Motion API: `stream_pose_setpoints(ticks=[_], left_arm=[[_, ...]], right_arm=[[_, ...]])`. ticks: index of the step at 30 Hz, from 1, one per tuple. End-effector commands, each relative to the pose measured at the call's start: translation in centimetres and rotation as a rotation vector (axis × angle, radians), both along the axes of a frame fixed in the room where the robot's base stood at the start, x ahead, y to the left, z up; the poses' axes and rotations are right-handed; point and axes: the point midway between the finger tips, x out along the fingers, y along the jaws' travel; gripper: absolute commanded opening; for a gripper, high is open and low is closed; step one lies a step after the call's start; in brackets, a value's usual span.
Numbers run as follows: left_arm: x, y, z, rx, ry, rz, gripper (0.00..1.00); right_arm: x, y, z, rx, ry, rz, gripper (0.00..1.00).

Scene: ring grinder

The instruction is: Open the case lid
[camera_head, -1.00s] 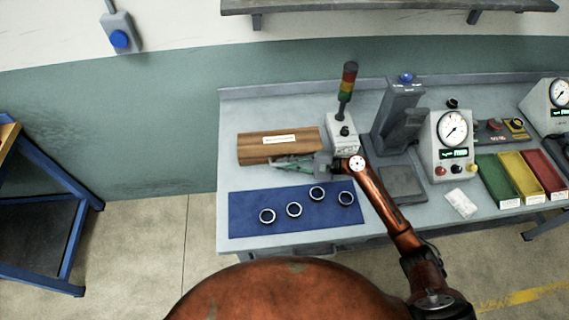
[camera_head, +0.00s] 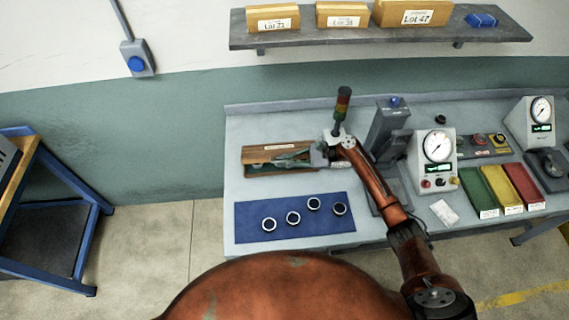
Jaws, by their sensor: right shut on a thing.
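The wooden case (camera_head: 256,154) lies at the back left of the workbench, and a pale label shows near its back edge. Its lid looks partly raised, with a dark gap and some green showing between the lid and the front edge. My right gripper (camera_head: 282,161) reaches in from the right across the case front and is shut on the lid. The fingers hide part of the lid edge, so the exact contact is hard to see. My left gripper is not in view.
A blue mat (camera_head: 252,228) with several dark rings lies in front of the case. Gauges and coloured trays (camera_head: 478,190) are farther right. A shelf (camera_head: 300,40) hangs above.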

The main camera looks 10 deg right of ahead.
Motion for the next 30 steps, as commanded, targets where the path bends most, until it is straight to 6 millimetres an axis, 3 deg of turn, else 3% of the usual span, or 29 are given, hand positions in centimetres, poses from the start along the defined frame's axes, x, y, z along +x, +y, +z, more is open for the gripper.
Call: stream_pose_setpoints(ticks=[7,23,24,27,30], left_arm=[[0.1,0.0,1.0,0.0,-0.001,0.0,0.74],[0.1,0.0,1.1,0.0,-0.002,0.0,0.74],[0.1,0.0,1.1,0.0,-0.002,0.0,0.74],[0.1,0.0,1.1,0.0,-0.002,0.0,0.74],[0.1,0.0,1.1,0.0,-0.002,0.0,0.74]], right_arm=[[0.9,0.0,1.3,0.004,0.002,-0.003,0.0],[1.3,-0.1,1.4,0.001,-0.001,-0.004,0.0],[1.3,-0.1,1.4,0.001,-0.001,-0.004,0.09],[1.3,-0.1,1.4,-0.001,-0.001,-0.003,0.16],[1.2,-0.1,1.4,0.0,-0.002,-0.003,0.16]])
